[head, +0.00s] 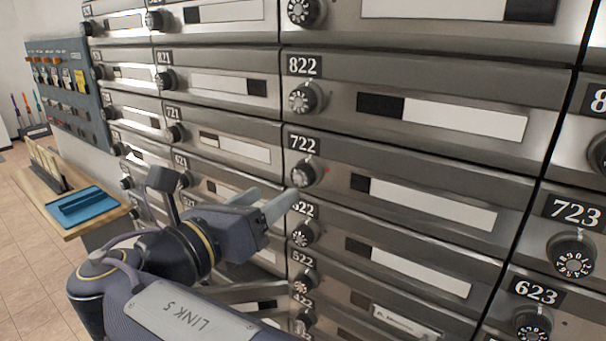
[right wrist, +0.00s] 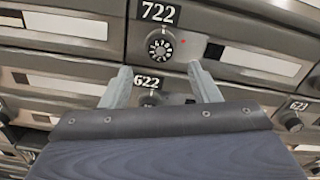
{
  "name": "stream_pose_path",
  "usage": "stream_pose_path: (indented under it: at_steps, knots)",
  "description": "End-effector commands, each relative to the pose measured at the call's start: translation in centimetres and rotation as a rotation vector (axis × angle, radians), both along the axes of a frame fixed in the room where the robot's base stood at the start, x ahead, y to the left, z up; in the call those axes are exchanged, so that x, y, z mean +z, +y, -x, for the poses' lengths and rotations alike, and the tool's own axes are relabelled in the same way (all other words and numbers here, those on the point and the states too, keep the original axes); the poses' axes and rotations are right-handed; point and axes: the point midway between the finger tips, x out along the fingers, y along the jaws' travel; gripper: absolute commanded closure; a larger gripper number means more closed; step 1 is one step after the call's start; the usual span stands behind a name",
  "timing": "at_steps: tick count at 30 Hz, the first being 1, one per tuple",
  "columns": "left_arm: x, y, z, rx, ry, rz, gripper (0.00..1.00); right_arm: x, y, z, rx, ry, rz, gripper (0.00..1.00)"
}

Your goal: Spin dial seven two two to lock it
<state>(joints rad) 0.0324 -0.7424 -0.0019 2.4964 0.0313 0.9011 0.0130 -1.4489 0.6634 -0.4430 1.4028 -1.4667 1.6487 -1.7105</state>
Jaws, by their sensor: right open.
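Dial 722 (head: 306,173) is a round black dial with a pale numbered face, under the 722 plate (head: 304,143) in the head view. A small red light shows to its right. In the right wrist view dial 722 (right wrist: 159,45) is at top centre, beyond the fingertips. My right gripper (head: 272,201) is open and empty, just left of and below dial 722, apart from it. In the right wrist view its two fingers (right wrist: 160,72) point up toward the dial, with dial 622 (right wrist: 148,97) between them. My left gripper is not in view.
Dial 822 (head: 305,98) is above and dial 622 (head: 304,233) below. Dial 723 (head: 573,254) is at the right. A wooden table (head: 112,215) with a blue tray (head: 84,204) stands at the left, below a grey switch panel (head: 68,95). Tiled floor is open at far left.

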Motion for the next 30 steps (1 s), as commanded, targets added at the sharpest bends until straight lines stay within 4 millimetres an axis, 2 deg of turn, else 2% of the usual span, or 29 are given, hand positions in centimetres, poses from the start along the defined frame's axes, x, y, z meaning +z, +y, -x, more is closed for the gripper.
stream_pose_path:
  at_steps: [6,12,23,30]
  knots:
    - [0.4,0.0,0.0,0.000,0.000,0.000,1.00,0.1,-2.3,-2.9,-0.006,0.001,-0.003,0.44]
    - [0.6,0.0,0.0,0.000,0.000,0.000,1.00,0.0,-3.7,-5.0,-0.004,0.000,-0.003,0.44]
    - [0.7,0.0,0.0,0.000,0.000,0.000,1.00,0.0,-4.2,-5.6,-0.001,0.001,-0.003,0.44]
    - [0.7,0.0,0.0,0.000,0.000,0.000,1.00,0.0,-4.2,-5.6,-0.001,0.001,-0.003,0.73]
